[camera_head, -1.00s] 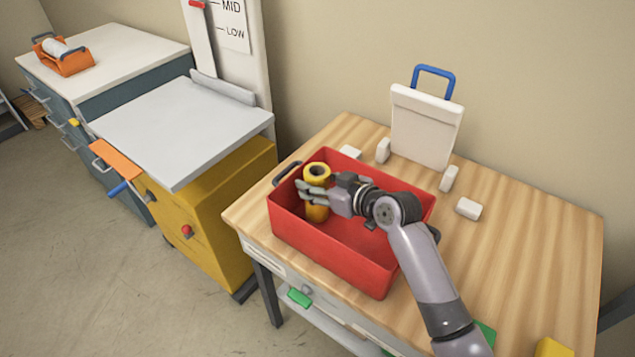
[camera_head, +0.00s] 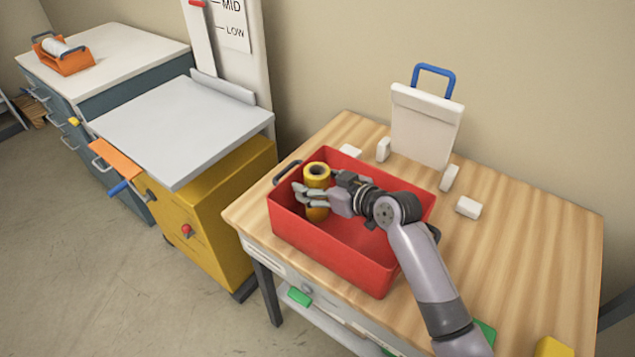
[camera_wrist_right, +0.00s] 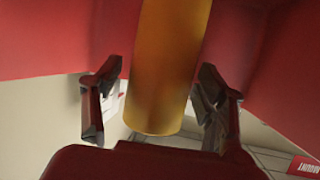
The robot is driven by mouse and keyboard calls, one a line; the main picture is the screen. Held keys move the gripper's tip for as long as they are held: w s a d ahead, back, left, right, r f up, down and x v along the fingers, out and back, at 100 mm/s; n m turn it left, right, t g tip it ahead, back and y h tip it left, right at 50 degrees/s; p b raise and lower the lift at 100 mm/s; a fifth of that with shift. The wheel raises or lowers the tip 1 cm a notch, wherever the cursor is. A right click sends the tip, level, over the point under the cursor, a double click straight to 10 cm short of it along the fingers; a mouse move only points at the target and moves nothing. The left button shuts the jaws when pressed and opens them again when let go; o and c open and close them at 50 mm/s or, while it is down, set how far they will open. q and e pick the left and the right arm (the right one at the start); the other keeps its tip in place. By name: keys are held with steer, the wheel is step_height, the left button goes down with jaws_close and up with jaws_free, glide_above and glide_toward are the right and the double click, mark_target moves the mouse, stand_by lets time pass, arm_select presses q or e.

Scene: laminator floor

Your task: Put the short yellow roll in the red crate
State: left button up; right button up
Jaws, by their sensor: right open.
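The short yellow roll (camera_head: 316,172) stands upright inside the red crate (camera_head: 345,255), near its left end, with its hollow top showing. My right gripper (camera_head: 315,189) reaches into the crate from the right, with its fingers open on either side of the roll. In the right wrist view the roll (camera_wrist_right: 170,65) lies between the spread fingers (camera_wrist_right: 158,105), with a gap on each side. My left gripper is out of view.
The crate stands on a wooden table (camera_head: 540,250). A white stand with a blue handle (camera_head: 425,125) and small white blocks are behind it. A yellow cabinet with a grey top (camera_head: 180,125) stands left. An orange holder with a white roll (camera_head: 63,55) is far left.

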steer(key=b+v, duration=0.1)
steer(key=v, duration=0.6)
steer(key=shift+s+d+r, duration=0.2)
